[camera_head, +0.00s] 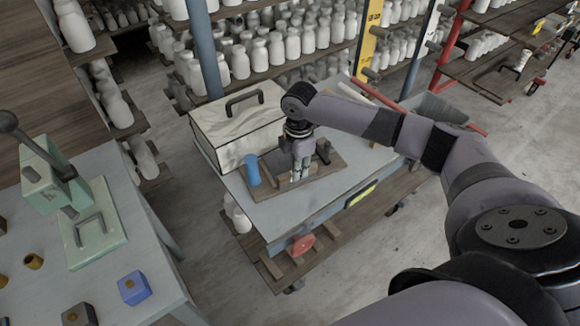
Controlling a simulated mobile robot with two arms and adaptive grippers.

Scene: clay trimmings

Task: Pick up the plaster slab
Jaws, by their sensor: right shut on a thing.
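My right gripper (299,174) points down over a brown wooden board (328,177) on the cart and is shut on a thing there. A grey, slab-like piece (274,163) shows just left of the fingers and seems to be the plaster slab. The gripper and wrist hide part of it, and I cannot tell whether it is clear of the board. A blue cylinder (252,170) stands upright at the board's left end. My left gripper is out of view.
The board lies on a grey cart top (275,209). Behind it is a pale streaked box with a dark handle (236,128). Shelves of white bottles (262,55) stand behind the cart. A workbench (150,270) with a green press (45,178) is at left.

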